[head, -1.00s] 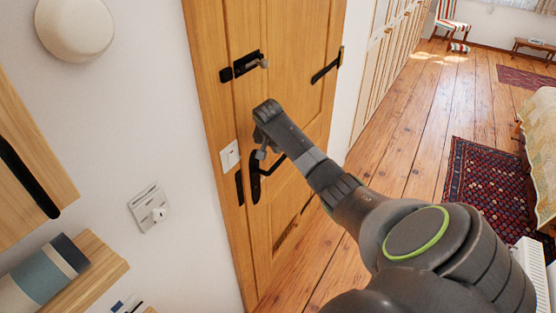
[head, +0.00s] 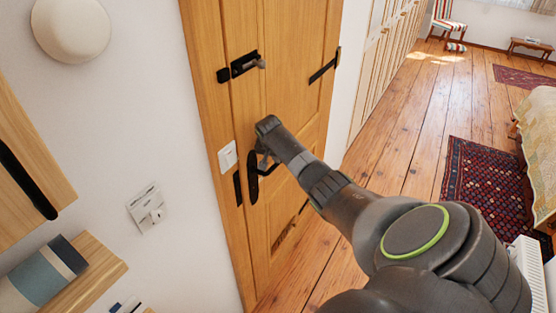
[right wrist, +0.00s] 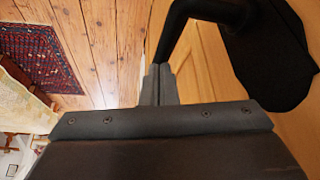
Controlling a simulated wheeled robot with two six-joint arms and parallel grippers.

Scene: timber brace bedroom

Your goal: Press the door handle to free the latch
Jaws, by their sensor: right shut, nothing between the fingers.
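The wooden door (head: 290,120) stands ahead, with a black lever handle on a long black backplate (head: 253,178). The handle (right wrist: 190,22) also shows large in the right wrist view, running from its dark plate (right wrist: 268,60) toward the fingers. My right gripper (head: 264,160) is at the handle, its fingers shut with nothing between them. In the right wrist view the shut fingertips (right wrist: 157,72) lie close to the lever, at its near side. I cannot tell whether they touch it. My left gripper is not in view.
A black bolt (head: 246,64) sits higher on the door. A wooden shelf (head: 95,265) juts out at lower left. Open plank floor (head: 400,130) and a patterned rug (head: 480,180) lie right.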

